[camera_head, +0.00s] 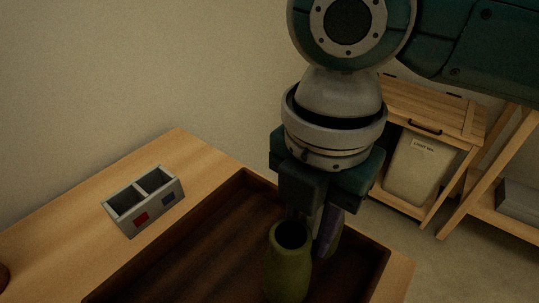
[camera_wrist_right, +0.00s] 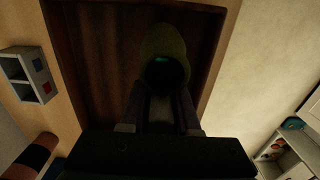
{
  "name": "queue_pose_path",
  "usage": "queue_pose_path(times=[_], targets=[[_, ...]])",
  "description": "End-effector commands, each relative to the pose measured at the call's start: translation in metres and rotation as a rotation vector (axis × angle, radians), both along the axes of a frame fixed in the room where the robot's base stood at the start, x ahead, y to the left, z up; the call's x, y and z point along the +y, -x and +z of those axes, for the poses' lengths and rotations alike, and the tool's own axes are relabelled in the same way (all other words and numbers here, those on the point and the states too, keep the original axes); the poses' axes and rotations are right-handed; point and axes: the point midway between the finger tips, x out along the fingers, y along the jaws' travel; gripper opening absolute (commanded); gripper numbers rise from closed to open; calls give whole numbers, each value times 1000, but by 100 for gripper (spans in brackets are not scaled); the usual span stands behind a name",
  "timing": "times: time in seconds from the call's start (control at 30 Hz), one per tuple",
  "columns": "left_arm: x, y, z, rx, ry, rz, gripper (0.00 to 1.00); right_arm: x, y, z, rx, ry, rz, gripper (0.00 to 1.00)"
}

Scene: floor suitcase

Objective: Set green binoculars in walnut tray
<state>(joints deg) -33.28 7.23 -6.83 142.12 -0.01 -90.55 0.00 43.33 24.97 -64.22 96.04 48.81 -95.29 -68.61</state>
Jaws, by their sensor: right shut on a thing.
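The green binoculars (camera_head: 287,265) show as an olive-green barrel with a dark round opening, upright over the right part of the walnut tray (camera_head: 376,283). My right gripper (camera_head: 314,228) points down and is shut on the binoculars, at their far side in the head view. In the right wrist view, the binoculars (camera_wrist_right: 163,38) lie at the tips of my right gripper (camera_wrist_right: 161,105), with the dark brown tray (camera_wrist_right: 98,60) behind them. I cannot tell whether their lower end touches the tray floor. My left gripper is not in view.
A grey two-compartment box (camera_head: 145,203) with red and blue marks stands on the wooden table (camera_head: 60,243), left of the tray. A red-and-black round object (camera_wrist_right: 30,157) shows in the wrist view. A cabinet with a pale bin (camera_head: 412,172) stands beyond. The tray's left part is bare.

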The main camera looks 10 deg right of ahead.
Motion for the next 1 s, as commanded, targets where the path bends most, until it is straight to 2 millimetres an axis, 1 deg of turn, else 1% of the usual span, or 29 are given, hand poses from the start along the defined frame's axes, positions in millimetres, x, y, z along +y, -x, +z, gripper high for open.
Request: queue_pose_path(times=[0.13,0.3,0.37,0.57,0.7,0.73,0.9,1.0], targets=[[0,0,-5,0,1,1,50,0,1,-15,2,-1,0,0],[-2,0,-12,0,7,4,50,0,1,-41,1,0,0,0],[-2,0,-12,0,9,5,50,0,0,-44,1,-1,0,0],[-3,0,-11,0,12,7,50,0,0,-43,-2,-1,0,0],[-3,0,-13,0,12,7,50,0,0,-47,0,-1,0,0],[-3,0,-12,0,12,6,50,0,0,-47,1,-1,0,32],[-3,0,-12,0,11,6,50,0,0,-46,0,0,0,52],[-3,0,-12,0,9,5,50,0,0,-46,0,0,0,60]])
